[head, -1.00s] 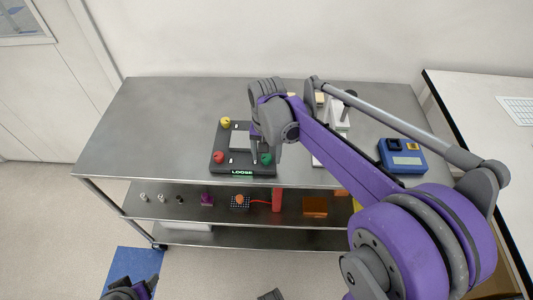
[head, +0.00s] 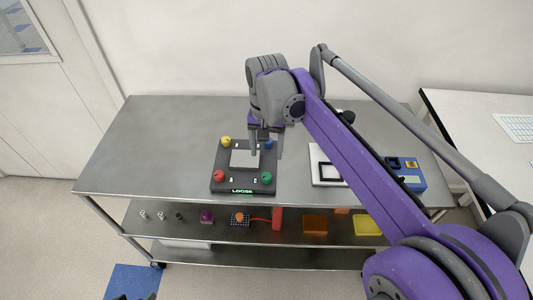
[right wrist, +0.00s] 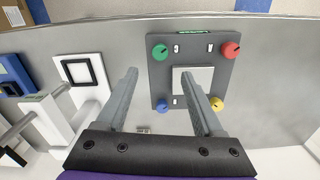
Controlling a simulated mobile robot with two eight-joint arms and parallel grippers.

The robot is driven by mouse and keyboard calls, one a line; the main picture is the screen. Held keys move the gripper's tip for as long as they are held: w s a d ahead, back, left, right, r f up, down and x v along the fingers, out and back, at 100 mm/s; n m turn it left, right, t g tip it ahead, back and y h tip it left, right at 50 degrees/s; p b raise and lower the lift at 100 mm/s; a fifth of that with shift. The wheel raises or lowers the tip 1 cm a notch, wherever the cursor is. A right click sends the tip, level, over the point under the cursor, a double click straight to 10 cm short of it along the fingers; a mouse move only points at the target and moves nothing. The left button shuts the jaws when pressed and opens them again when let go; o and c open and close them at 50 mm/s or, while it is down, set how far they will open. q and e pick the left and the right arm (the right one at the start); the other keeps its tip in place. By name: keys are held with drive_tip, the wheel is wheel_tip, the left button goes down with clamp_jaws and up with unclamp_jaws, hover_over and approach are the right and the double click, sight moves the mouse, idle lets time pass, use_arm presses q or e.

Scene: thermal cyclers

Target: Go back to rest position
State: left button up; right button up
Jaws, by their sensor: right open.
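My right gripper (head: 266,156) is open and empty, pointing down above the back right part of a dark plate with colored knobs (head: 230,185). In the right wrist view the two fingers of the right gripper (right wrist: 164,75) are spread wide with nothing between their tips. The plate (right wrist: 215,50) carries a pale square block (right wrist: 192,85) and red, green, yellow and blue knobs. A label on its front edge reads "LOOSE". Only a dark sliver of my left arm shows at the bottom edge of the head view; its jaws are hidden.
The plate stands on a steel table (head: 150,150) with shelves below holding small items. A white framed device (head: 325,175) and a blue device (head: 412,180) stand to the right, partly behind my right arm. The table's left side is clear. A white bench (head: 470,125) stands at right.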

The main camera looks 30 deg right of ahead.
idle(0.4)
drive_tip(key=s+a+f+n+t, duration=0.1)
drive_tip(key=s+a+f+n, duration=0.1)
drive_tip(key=s, duration=0.3)
drive_tip(key=s+a+f+n+t+p, duration=0.1)
drive_tip(key=s+a+f+n+t, duration=0.1)
drive_tip(key=s+f, duration=0.3)
drive_tip(key=s+a+f+n+t+p, duration=0.1)
drive_tip(key=s+a+f+n+t, duration=0.1)
drive_tip(key=s, duration=0.3)
drive_tip(key=shift+s+a+f+n, duration=0.25)
drive_tip(key=shift+a+f+n, duration=0.1)
drive_tip(key=shift+f+n, duration=0.45)
drive_tip(key=shift+r, duration=0.15)
idle(0.5)
